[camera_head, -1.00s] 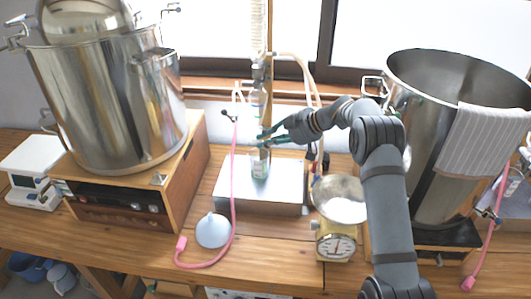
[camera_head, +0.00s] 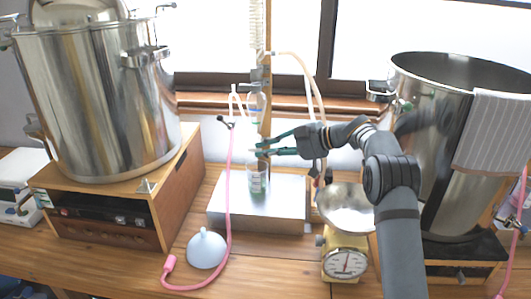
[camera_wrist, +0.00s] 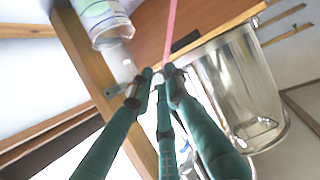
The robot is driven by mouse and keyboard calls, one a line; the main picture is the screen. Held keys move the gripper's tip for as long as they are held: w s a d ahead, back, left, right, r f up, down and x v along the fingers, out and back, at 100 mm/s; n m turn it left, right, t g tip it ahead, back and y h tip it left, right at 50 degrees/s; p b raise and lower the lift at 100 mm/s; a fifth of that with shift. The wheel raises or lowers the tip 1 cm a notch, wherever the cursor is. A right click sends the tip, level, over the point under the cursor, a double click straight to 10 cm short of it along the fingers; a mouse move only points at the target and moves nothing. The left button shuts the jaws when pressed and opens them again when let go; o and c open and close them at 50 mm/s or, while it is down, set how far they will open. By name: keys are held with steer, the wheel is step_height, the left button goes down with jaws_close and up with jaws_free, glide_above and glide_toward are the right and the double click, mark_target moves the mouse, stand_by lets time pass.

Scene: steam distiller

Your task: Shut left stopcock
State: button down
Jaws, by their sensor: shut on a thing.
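The slim glass column (camera_head: 257,105) stands in front of the wooden post, above the white-and-green bottle (camera_head: 258,182). A dark stopcock (camera_head: 227,123) sits at its left, where the pink hose (camera_head: 229,170) hangs down. My gripper (camera_head: 260,148) reaches in from the right, with green fingers at the column's lower part. In the wrist view my gripper (camera_wrist: 161,78) has its fingertips drawn together around something small that they mostly hide. The pink hose (camera_wrist: 171,22) runs close behind the tips. I cannot tell whether the hidden part belongs to the stopcock.
A steel pot (camera_head: 105,105) stands on a wooden box at left, another (camera_head: 435,90) at right. A metal stand (camera_head: 220,210) lies under the bottle. A pale funnel (camera_head: 206,250) and a scale (camera_head: 346,262) with a pan stand in front. Bare bench lies between them.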

steer(key=c, duration=2)
jaws_free()
steer(key=shift+s+d+f, duration=0.1)
steer(key=shift+s+f, duration=0.05)
steer(key=shift+f, duration=0.2)
steer(key=shift+o, duration=1.4)
steer(key=shift+r, duration=0.1)
steer(key=shift+r, duration=0.1)
step_height(320, 180, up, 10)
steer(key=shift+f, duration=0.2)
